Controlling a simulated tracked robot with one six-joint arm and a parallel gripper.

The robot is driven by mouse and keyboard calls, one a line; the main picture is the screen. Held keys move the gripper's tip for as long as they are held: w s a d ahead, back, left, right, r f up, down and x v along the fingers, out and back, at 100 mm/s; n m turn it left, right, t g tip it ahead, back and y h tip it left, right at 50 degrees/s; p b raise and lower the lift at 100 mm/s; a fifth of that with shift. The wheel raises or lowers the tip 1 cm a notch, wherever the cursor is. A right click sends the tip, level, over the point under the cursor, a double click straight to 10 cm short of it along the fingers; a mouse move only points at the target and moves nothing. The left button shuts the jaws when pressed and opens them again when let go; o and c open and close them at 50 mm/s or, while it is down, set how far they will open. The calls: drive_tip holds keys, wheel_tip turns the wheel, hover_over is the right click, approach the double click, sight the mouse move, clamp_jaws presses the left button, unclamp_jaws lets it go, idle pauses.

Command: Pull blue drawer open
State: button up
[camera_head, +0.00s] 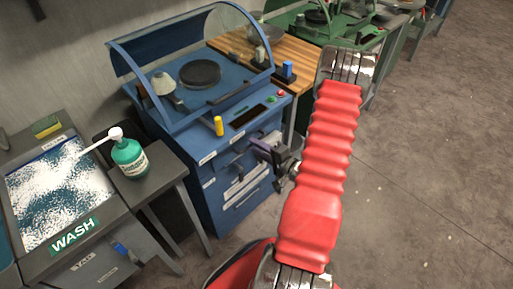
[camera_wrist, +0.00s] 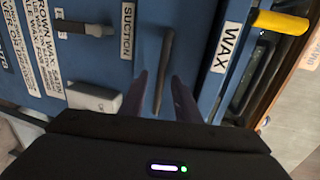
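The blue cabinet (camera_head: 215,185) with drawer fronts stands in the middle of the head view. Its drawer front (camera_wrist: 195,50) fills much of the wrist view, near the "WAX" and "SUCTION" labels. It looks flush with the cabinet. A dark bar handle (camera_wrist: 167,55) sits on the blue front. My gripper (camera_head: 262,151) is in front of the cabinet's upper front. In the wrist view my gripper (camera_wrist: 159,76) is open, with the handle's lower end between its two fingers. I see gaps on both sides of the handle. Contact cannot be told.
A wash basin (camera_head: 60,190) and a green bottle (camera_head: 129,157) on a grey stand are at the left. A wooden table (camera_head: 295,55) is behind. Grey floor at the right is free.

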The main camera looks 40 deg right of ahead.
drive_tip(key=shift+w, duration=0.1)
drive_tip(key=shift+c, duration=0.2)
clamp_jaws()
idle(0.4)
drive_tip(key=shift+a+f, duration=0.1)
